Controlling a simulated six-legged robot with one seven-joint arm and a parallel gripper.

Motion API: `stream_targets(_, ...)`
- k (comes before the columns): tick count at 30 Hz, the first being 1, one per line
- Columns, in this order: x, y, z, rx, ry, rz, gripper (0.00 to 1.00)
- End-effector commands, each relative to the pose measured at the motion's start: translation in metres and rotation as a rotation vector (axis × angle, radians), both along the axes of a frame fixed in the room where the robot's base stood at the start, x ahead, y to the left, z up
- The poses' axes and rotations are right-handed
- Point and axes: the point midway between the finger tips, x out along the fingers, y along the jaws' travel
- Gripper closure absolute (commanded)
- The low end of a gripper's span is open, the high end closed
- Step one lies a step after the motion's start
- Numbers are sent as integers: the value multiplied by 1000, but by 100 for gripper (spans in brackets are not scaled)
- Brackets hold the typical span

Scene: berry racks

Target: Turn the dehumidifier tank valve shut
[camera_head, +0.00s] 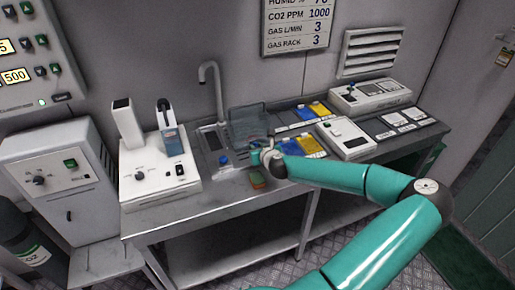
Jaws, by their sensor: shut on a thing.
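My gripper (262,152) is over the metal bench by the sink, well right of the cabinet. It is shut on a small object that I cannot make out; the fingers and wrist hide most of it.
A dark gas cylinder (30,245) stands front left of the cabinet.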

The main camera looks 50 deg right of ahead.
Motion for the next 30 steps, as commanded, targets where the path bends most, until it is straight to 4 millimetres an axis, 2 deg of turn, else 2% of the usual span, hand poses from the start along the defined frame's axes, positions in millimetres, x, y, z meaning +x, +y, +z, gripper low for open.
stream_targets(11, 1, 1, 0, -76, 45, 1, 100)
stream_targets(30, 3, 5, -1, -466, 276, 2, 100)
